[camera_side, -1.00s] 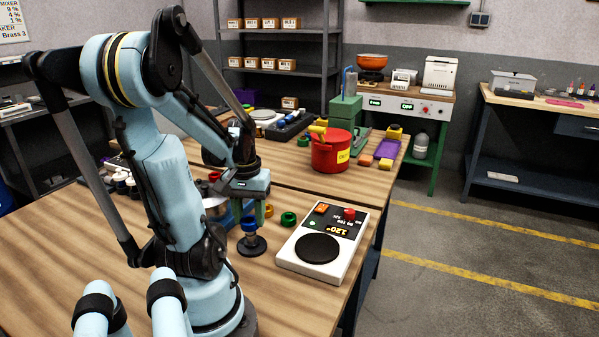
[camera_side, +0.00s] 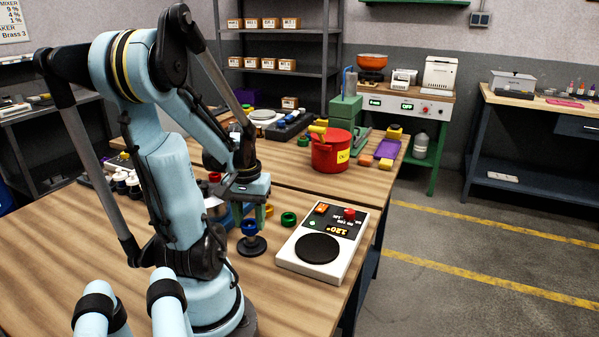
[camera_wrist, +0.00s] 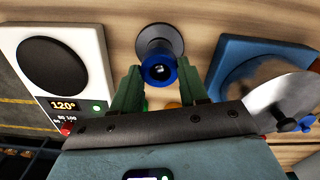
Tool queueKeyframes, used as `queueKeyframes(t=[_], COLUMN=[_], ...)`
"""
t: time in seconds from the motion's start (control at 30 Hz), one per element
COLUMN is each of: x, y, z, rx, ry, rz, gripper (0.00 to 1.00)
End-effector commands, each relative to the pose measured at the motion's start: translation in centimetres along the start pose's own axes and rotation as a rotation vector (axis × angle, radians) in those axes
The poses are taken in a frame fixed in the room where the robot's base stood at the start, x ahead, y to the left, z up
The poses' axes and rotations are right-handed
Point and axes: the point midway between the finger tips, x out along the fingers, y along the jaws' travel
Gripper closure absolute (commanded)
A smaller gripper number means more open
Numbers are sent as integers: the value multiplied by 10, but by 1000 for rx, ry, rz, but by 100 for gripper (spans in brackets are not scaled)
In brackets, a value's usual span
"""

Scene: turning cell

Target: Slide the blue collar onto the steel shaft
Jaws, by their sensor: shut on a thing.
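The blue collar (camera_side: 249,227) is between the green fingers of my gripper (camera_side: 252,214), which is shut on it. In the wrist view the collar (camera_wrist: 158,74) shows as a ring between the fingertips of my gripper (camera_wrist: 158,80). A shiny end of the steel shaft (camera_wrist: 159,69) shows inside the ring. The collar looks to be around the upper part of the shaft, above its round dark base (camera_side: 252,246). How far down the shaft it sits is hard to tell.
A white hot plate (camera_side: 325,246) reading 120° stands right of the shaft. A green ring (camera_side: 289,218) and an orange ring (camera_side: 269,210) lie behind it. A blue-based device (camera_wrist: 255,70) stands close on the other side. A red pot (camera_side: 331,153) is farther back.

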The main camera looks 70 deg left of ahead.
Motion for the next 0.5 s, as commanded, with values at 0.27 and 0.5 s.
queueKeyframes(t=[0.27, 0.5], x=[1, 1], y=[0, 0], z=[0, 0], rx=[0, 0], ry=[0, 0], rz=[0, 0], gripper=[93, 27])
